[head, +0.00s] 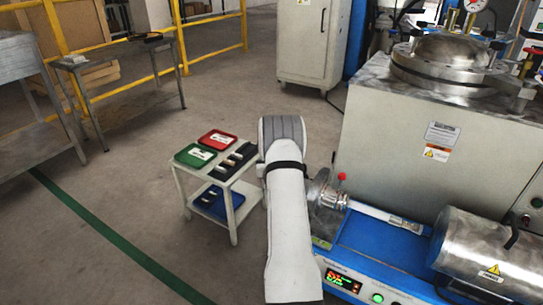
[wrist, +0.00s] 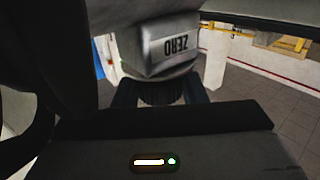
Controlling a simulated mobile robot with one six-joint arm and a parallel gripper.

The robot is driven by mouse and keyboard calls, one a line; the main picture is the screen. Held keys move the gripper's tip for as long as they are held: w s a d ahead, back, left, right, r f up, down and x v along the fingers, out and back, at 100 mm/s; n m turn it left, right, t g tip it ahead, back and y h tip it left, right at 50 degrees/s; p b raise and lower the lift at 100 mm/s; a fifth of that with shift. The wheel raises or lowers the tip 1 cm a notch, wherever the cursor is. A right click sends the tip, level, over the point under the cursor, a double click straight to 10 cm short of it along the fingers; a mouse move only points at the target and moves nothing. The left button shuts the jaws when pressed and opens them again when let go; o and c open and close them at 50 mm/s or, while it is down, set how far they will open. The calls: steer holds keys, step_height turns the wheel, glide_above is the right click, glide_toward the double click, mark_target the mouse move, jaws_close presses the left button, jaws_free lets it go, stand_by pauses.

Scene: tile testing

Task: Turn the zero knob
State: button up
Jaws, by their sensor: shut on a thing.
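The dark ribbed zero knob (wrist: 160,97) sits just below the box in the picture. My gripper (wrist: 160,90) has one dark finger on each side of the knob and is shut on it. The knob's far side and any pointer mark are hidden. In the head view, my white arm covers the middle of the picture, and neither my gripper nor the knob shows there.
In the head view, a small cart (head: 233,187) with red and green trays stands left of my arm. A blue machine base (head: 377,247) with a metal cylinder (head: 490,252) and a large grey tank housing (head: 410,160) stand close on the right.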

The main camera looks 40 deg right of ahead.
steer(key=shift+w+a, duration=0.2)
steer(key=shift+a, duration=0.1)
steer(key=o, duration=1)
steer(key=shift+d, duration=0.1)
steer(key=shift+c, duration=0.2)
steer(key=shift+s, duration=0.1)
steer(key=p+v, duration=0.3)
steer(key=v, duration=0.4)
steer(key=shift+s, duration=0.4)
